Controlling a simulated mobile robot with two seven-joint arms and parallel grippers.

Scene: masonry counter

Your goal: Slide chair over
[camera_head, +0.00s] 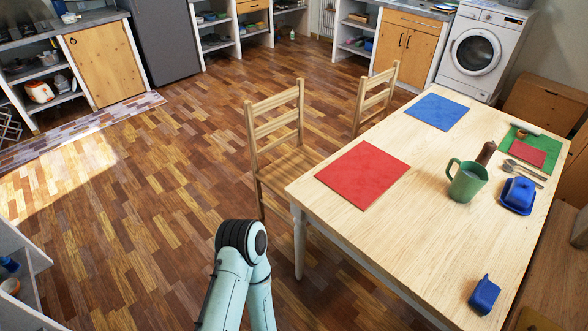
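The nearer wooden chair (286,170) stands upright at the left long side of the wooden table (403,212). Its slatted back is on the side away from the table, and part of its seat and legs is hidden by the table. A second, similar wooden chair (377,81) stands farther back along the same side, its lower part mostly hidden. A pale teal arm link of mine with a dark joint rises from the bottom edge, left of the table. No gripper shows, and nothing of mine visibly touches either chair.
On the table are a red mat (362,174), a blue mat (436,111), a green jug (467,182) and a blue butter dish (517,195). Open parquet floor (165,190) lies left of the chairs. Cabinets and a washing machine (481,49) line the back.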

